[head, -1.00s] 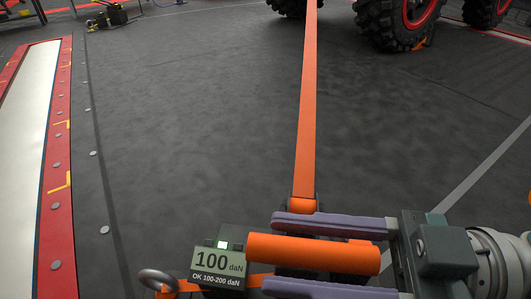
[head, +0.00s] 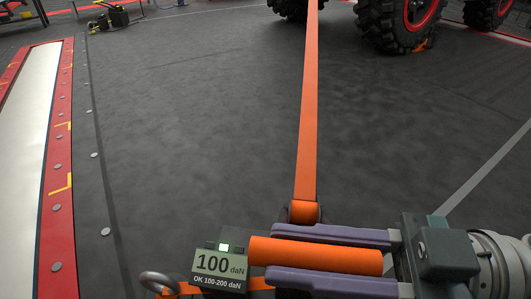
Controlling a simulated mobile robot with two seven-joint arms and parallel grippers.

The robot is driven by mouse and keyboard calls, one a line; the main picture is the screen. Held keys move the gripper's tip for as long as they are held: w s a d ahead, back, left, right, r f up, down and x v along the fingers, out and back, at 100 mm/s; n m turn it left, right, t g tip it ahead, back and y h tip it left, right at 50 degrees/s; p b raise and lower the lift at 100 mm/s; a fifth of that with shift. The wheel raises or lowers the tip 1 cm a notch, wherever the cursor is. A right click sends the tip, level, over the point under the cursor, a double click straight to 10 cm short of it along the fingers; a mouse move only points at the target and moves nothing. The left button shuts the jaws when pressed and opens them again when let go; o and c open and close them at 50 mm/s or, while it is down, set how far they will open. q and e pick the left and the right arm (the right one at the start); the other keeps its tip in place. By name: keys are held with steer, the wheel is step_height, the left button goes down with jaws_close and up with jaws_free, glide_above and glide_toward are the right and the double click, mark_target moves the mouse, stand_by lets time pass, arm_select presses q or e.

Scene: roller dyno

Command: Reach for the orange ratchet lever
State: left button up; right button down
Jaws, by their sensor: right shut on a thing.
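The orange ratchet lever (head: 315,256) is a thick round bar lying across the bottom of the head view, right of the tension display (head: 218,264). My right gripper (head: 278,255) comes in from the right, and its two purple fingers are shut on the lever, one above and one below it. The lit display reads 100 daN, with "OK 100-200 daN" under it and a green light on top. A taut orange strap (head: 309,110) runs from the ratchet's orange roller (head: 304,212) up the picture. My left gripper is not in view.
A large-tyred vehicle (head: 402,22) stands at the top right. A red-edged pale roller (head: 22,135) lies along the left. A metal ring (head: 160,281) shows at bottom left. The dark floor between is clear apart from the strap.

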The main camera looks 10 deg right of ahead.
steer(key=shift+s, duration=0.1)
stand_by(0.6)
steer(key=s+a+f+n, duration=0.1)
steer(key=s+f+n, duration=0.3)
steer(key=f, duration=0.5)
steer(key=shift+s+a+f+n, duration=0.2)
steer(key=shift+s+a+n, duration=0.1)
steer(key=shift+n, duration=0.5)
steer(key=c, duration=0.6)
jaws_free()
steer(key=shift+a, duration=0.1)
steer(key=shift+c, duration=0.2)
